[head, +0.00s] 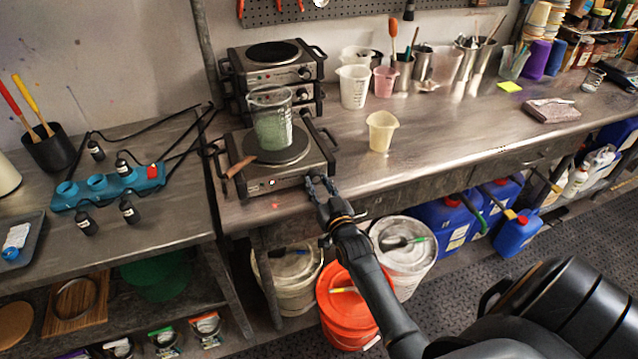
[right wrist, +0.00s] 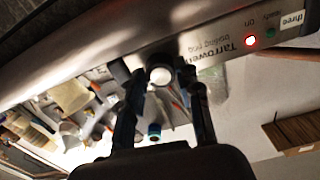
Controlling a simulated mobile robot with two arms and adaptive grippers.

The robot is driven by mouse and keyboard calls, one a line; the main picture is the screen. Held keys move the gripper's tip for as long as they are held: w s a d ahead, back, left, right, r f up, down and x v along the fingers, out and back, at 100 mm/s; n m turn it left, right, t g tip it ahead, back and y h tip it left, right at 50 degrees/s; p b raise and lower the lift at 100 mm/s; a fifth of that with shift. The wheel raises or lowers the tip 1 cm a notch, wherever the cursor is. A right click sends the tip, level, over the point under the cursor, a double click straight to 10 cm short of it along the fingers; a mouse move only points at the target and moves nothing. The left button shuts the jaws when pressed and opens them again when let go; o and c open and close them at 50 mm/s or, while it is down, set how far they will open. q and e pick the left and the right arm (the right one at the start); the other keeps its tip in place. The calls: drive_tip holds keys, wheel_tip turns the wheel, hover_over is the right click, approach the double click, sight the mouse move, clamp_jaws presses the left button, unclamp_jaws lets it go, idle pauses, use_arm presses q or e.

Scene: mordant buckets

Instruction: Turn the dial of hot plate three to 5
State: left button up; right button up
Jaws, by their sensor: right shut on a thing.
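Hot plate three (head: 312,165) stands near the front edge of the steel bench, with a clear beaker of pale green contents (head: 272,130) on its round plate. In the right wrist view its front panel shows a "three" label (right wrist: 292,19), a lit red "On" lamp (right wrist: 250,41) and a green "Ready" lamp (right wrist: 270,32). My right gripper (head: 318,183) is at the right end of that panel. In the right wrist view its fingers (right wrist: 163,85) are shut on the dial (right wrist: 160,74). The dial's setting cannot be read. My left gripper is not in view.
A wooden-handled tool (head: 240,166) lies at the hot plate's left front. Stacked hot plates (head: 275,72) stand behind. An orange bucket (head: 348,305) and white buckets (head: 404,245) stand below.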

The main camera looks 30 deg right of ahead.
drive_tip(key=shift+m, duration=0.5)
drive_tip(key=shift+f, duration=0.1)
drive_tip(key=o, duration=1.2)
drive_tip(key=shift+c, duration=0.2)
drive_tip(key=v, duration=1.2)
